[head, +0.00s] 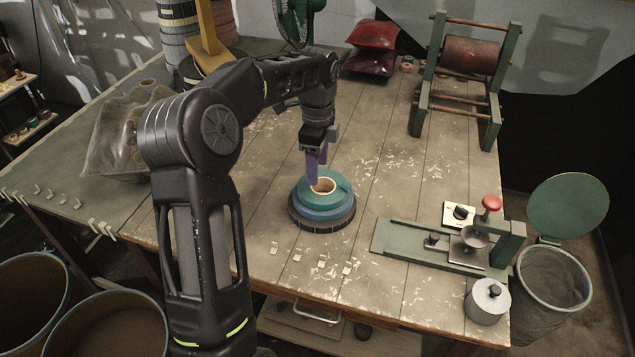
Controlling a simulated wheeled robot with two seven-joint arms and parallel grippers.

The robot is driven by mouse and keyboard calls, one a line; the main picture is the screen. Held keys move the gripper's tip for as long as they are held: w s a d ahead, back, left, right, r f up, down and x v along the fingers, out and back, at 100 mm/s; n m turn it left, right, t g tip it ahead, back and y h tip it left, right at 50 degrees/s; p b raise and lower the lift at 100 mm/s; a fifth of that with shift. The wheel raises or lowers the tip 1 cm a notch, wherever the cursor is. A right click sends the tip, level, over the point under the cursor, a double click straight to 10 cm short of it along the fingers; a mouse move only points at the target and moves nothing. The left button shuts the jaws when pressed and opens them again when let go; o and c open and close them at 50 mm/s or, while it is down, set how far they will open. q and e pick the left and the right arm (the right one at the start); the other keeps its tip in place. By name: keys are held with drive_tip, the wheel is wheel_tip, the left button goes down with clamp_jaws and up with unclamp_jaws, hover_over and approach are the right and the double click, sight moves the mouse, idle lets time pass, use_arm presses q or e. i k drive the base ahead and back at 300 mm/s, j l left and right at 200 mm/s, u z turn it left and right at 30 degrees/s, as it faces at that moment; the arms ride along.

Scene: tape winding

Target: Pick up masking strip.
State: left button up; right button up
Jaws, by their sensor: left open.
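A stack of tape rolls stands on the wooden table. On top is a teal roll (340,188) with a tan core, then a blue roll (322,212), with a dark ring-shaped base (322,226) at the bottom. I cannot tell by a label which of these is the masking strip; the teal roll is the uppermost. My left gripper (316,180) points down with purple fingers over the teal roll, near its core hole. It is open, and I cannot tell whether the fingertips touch the roll. My right gripper is out of view.
A green bench device with a red knob (491,202) stands at the right, beside a metal canister (488,300). A green frame with a red roller (471,56) stands at the back right. A plastic bag (125,135) lies left.

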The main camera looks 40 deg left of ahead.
sight(298, 255)
drive_tip(key=u, duration=1.45)
